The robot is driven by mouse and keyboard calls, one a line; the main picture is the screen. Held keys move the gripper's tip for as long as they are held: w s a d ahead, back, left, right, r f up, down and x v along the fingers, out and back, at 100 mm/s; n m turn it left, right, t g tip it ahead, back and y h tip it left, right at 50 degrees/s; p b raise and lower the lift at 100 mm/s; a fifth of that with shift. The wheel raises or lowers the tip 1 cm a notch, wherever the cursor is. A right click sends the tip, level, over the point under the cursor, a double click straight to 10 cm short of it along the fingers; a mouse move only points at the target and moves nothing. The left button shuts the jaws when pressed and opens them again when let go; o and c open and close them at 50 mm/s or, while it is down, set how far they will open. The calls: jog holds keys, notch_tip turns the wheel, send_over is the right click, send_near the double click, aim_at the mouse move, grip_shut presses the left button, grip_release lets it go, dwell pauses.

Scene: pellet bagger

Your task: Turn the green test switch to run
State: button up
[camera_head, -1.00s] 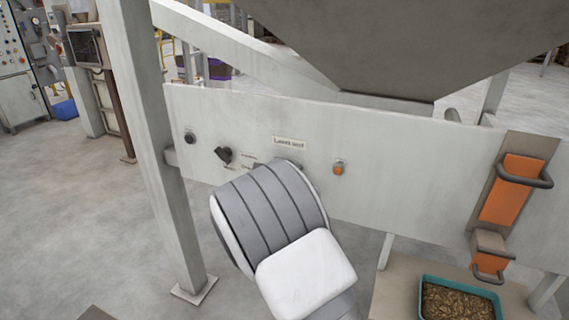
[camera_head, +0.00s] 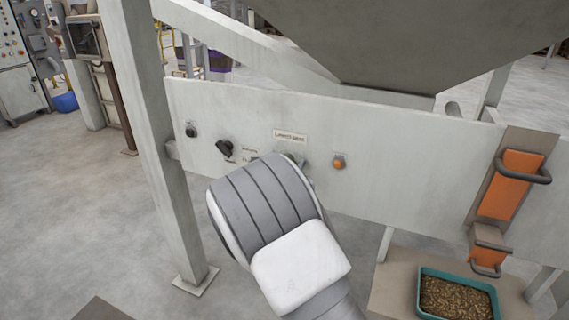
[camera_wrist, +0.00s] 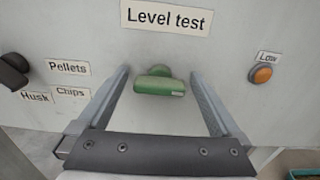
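The green test switch (camera_wrist: 159,86) is on the pale panel under a "Level test" label (camera_wrist: 166,17) in the wrist view. Its handle lies roughly level. My gripper (camera_wrist: 158,82) is open, with one finger on each side of the switch and a clear gap to it on both sides. I cannot tell how far the fingertips are from the panel. In the head view my arm hides most of the switch; the label (camera_head: 290,136) shows above it.
A black selector knob (camera_head: 225,148) with "Pellets", "Husk" and "Chips" labels is to the left. An orange "Low" lamp (camera_wrist: 262,74) is to the right. An orange handled slide (camera_head: 510,185) and a teal tray of pellets (camera_head: 422,300) are farther right. A post (camera_head: 150,140) stands left.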

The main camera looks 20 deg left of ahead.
jog(key=s+a+p, duration=0.1)
jog(key=s+p, duration=0.1)
jog(key=s, duration=1.5)
jog(key=shift+s+a, duration=0.15)
jog(key=w+d+r+m+g+h+p, duration=0.15)
jog(key=d+r+m+g+h, duration=0.3)
jog(key=d, duration=0.65)
jog(key=w+d+r+m+g+h+p, duration=0.1)
jog(key=d+r+m+g+h+p, duration=0.15)
jog(key=d+r+m, duration=0.6)
jog(key=s+d+m+g+p, duration=0.1)
jog(key=s+d+m+g, duration=0.25)
jog(key=d, duration=0.45)
jog(key=s+d+m+g+p, duration=0.15)
jog(key=s+d+m, duration=0.25)
jog(key=d, duration=0.4)
jog(key=s+d+r+m+y+p, duration=0.3)
jog(key=s+r+m+y+p, duration=0.2)
jog(key=s+m, duration=0.9)
notch_tip(320, 180, up, 5)
jog(key=m+y, duration=0.1)
jog(key=y, duration=0.2)
